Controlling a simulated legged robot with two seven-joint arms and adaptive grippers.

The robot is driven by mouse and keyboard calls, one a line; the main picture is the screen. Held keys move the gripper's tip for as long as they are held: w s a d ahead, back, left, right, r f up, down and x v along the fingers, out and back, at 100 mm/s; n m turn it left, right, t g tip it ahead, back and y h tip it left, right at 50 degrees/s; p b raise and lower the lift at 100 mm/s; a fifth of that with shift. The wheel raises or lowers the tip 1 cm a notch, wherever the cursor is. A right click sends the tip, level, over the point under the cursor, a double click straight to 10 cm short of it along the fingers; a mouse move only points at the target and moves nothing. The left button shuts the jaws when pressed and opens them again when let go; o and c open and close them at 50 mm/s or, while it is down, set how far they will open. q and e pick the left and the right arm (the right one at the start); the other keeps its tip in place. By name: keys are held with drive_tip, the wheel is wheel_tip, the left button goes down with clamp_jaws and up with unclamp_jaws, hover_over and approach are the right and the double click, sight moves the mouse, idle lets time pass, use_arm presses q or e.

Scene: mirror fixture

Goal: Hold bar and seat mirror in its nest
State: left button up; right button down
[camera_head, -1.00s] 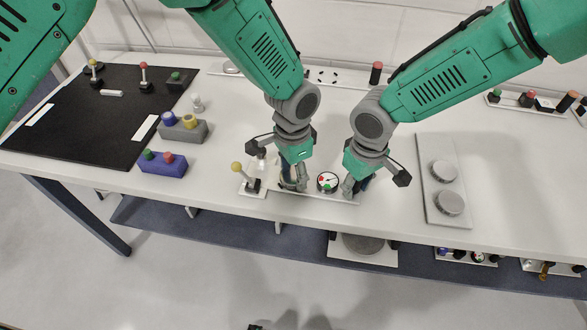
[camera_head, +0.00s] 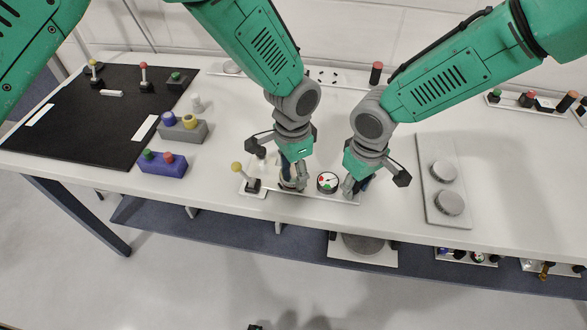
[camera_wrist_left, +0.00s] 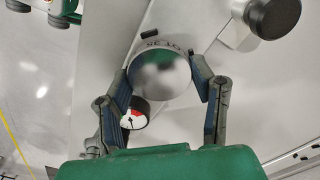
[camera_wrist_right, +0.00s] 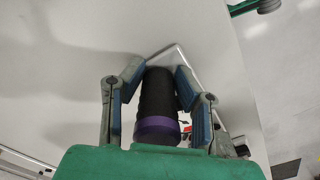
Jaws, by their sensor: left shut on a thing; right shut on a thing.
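The mirror (camera_wrist_left: 160,72) is a round shiny disc between the blue-padded fingers of my left gripper (camera_wrist_left: 165,60), shut on it. In the head view my left gripper (camera_head: 291,183) is low over the left part of a narrow white plate (camera_head: 318,195). The nest is hidden under the mirror; I cannot tell whether the mirror rests fully in it. My right gripper (camera_wrist_right: 160,75) is shut on the bar (camera_wrist_right: 157,95), a black cylinder with a purple band. In the head view my right gripper (camera_head: 352,188) is at the plate's right end.
A dial gauge (camera_head: 327,182) sits between my grippers. A yellow-knobbed lever (camera_head: 240,171) stands just left. A purple button box (camera_head: 162,163), a grey one (camera_head: 184,131) and a black mat (camera_head: 85,120) lie further left. A grey plate with two discs (camera_head: 436,207) lies right.

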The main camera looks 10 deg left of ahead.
idle(5.9)
idle(0.8)
drive_tip(key=c, duration=1.1)
unclamp_jaws()
drive_tip(key=shift+c, duration=0.2)
